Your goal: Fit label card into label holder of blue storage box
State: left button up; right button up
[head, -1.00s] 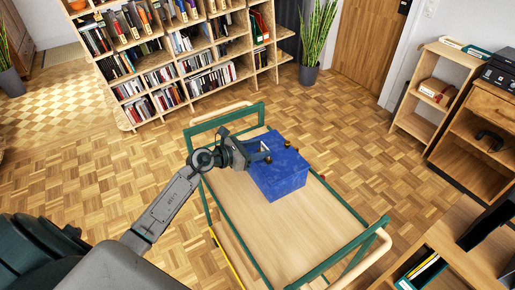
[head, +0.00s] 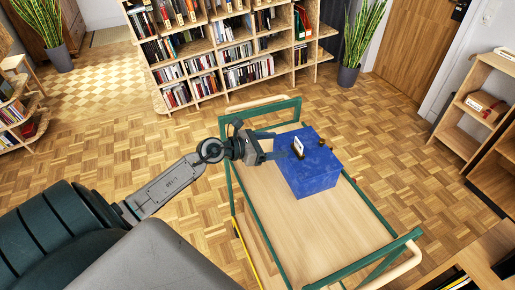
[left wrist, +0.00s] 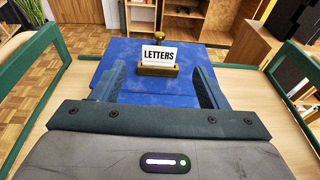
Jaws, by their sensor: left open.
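The blue storage box (head: 313,178) stands on the cart, and it fills the middle of the left wrist view (left wrist: 158,94). The white label card (left wrist: 160,53), reading LETTERS, stands upright with its lower edge in the brass label holder (left wrist: 157,71) on the box. The card also shows in the head view (head: 298,146). My left gripper (head: 279,145) is open, its fingers pointing at the card from the left. In the left wrist view the fingers are spread on either side of the holder, apart from the card. My right gripper is not in view.
The cart has a bare wooden deck (head: 335,229) and green end frames (head: 366,262). Small brass knobs (head: 333,152) sit on the box. A bookcase (head: 215,65) and a potted plant (head: 350,74) stand behind. Parquet floor surrounds the cart.

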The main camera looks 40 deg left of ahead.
pick_arm(q)
jog(key=shift+b+v, duration=0.7)
jog(key=shift+v, duration=2.05)
